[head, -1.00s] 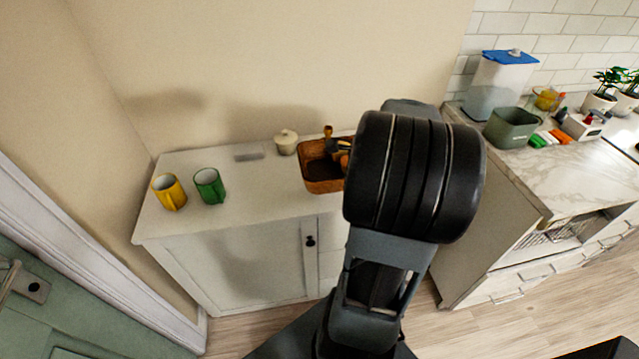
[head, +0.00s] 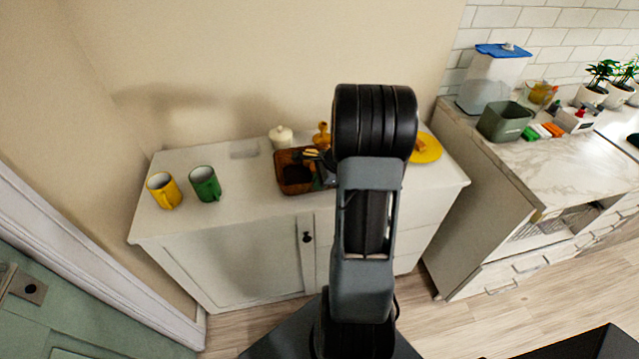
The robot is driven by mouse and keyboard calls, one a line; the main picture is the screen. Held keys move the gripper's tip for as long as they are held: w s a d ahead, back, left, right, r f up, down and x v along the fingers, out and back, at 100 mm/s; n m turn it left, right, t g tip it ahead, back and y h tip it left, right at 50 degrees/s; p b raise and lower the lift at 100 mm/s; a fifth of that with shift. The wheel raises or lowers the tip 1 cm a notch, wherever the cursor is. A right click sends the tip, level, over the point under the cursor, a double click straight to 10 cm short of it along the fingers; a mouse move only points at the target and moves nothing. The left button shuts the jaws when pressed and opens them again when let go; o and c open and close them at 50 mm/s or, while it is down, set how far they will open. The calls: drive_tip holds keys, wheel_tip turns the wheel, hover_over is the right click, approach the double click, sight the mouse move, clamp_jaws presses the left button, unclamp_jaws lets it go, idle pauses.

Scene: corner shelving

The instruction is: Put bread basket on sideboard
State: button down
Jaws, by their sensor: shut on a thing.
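The brown bread basket (head: 292,178) is at the middle of the white sideboard (head: 235,226), over its top. I cannot tell whether its base touches the surface. My gripper (head: 326,170) is at the basket's right side and is shut on it. My arm hides part of the basket's right side and the sideboard behind it.
A yellow mug (head: 164,190) and a green mug (head: 205,184) stand at the left of the sideboard. A lidded white pot (head: 281,137) and a wooden item (head: 322,136) are behind the basket. A yellow plate (head: 427,149) lies at right. A marble counter (head: 540,170) stands further right.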

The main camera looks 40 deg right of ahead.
drive_tip(key=shift+f, duration=0.3)
drive_tip(key=shift+f, duration=0.2)
drive_tip(key=c, duration=1.3)
unclamp_jaws()
drive_tip(key=shift+o, duration=0.2)
